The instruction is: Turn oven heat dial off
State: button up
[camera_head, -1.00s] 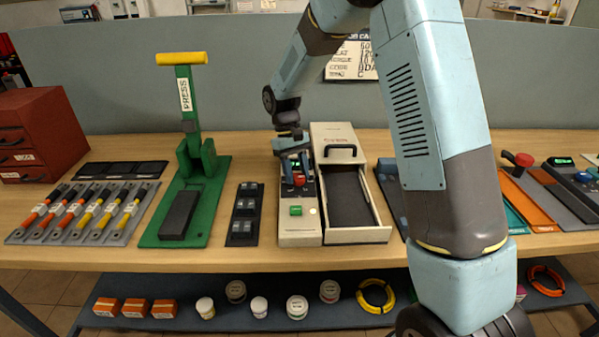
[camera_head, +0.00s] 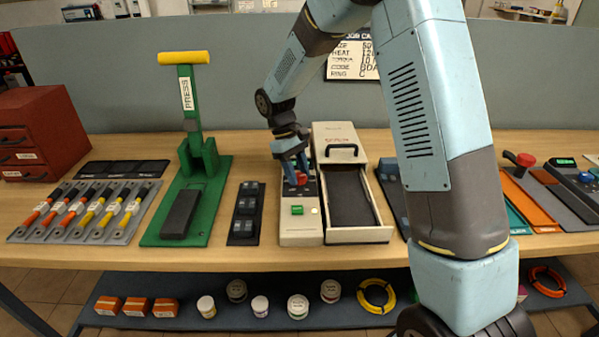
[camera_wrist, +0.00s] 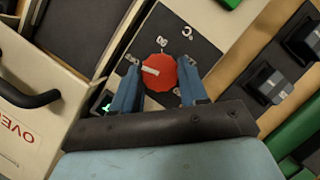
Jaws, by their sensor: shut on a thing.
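The oven's control panel (camera_head: 289,233) stands beside its open drawer (camera_head: 376,232) in the middle of the bench. The red heat dial (camera_wrist: 159,72) has a pale pointer mark and sits on a dark plate with white markings. In the head view the dial (camera_head: 301,178) shows below my fingers. My gripper (camera_wrist: 160,82) is shut on the dial, one blue finger on each side. The pointer lies aslant in the wrist view; the lower part of the dial plate is hidden by my gripper. A green button (camera_head: 297,210) is at the panel's near end.
A black switch block (camera_head: 246,205) and the green press (camera_head: 220,190) stand left of the oven. The drawer juts out on the right, with a black handle (camera_head: 342,150) on the oven behind it. A job card (camera_head: 352,60) hangs behind.

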jog(key=o, duration=1.1)
jog(key=shift+c, duration=0.2)
jog(key=v, duration=1.3)
jog(key=shift+r, duration=0.35)
